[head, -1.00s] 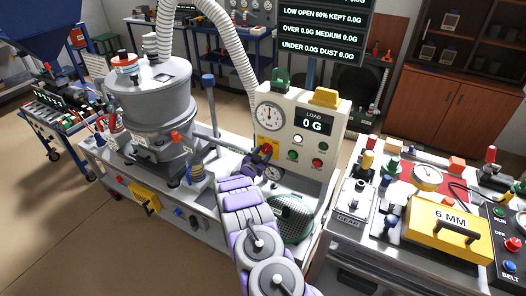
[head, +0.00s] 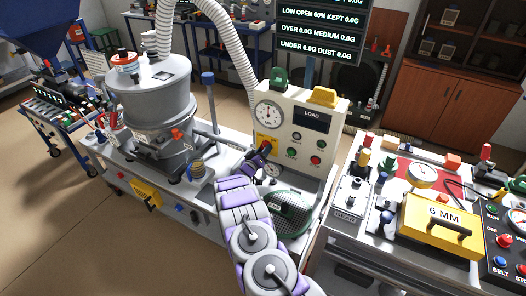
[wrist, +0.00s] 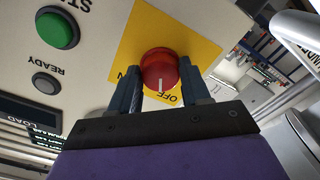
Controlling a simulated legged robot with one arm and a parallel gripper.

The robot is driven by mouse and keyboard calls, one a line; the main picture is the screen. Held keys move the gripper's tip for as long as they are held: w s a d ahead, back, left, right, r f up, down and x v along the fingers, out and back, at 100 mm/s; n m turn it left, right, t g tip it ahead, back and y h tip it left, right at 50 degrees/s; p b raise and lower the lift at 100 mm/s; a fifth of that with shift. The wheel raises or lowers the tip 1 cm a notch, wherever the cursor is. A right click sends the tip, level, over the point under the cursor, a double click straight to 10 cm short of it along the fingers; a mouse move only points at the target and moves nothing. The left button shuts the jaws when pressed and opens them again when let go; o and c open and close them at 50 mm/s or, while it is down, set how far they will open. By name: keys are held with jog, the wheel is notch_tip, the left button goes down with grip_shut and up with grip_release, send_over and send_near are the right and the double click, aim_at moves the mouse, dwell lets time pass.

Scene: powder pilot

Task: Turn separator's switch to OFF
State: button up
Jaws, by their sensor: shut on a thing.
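The separator's switch is a red round knob (wrist: 159,70) on a yellow plate (wrist: 190,45) on the cream control panel (head: 325,165). In the wrist view its white mark points down toward the printed OFF; part of ON shows at the left. My gripper (wrist: 160,78) is shut on the knob, one finger on each side. In the head view my gripper (head: 264,152) is against the panel's left part and hides most of the knob. The READY light (wrist: 46,83) looks grey and unlit.
A grey separator drum (head: 152,95) stands left of the panel. A green round mesh sieve (head: 290,215) lies below the panel, right of my arm. A yellow 6 MM box (head: 440,228) sits on the right bench. The floor at the lower left is clear.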

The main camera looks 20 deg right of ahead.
jog(key=shift+w+a+r+n, duration=0.1)
jog(key=shift+n, duration=0.5)
jog(key=shift+w+a+r+n, duration=0.1)
jog(key=shift+n, duration=0.5)
jog(key=o, duration=1)
jog(key=shift+f, duration=0.15)
jog(key=shift+o, duration=0.2)
jog(key=p+v, duration=0.2)
jog(key=v, duration=1.5)
jog(key=shift+s+a, duration=0.2)
jog(key=shift+w+f, duration=0.1)
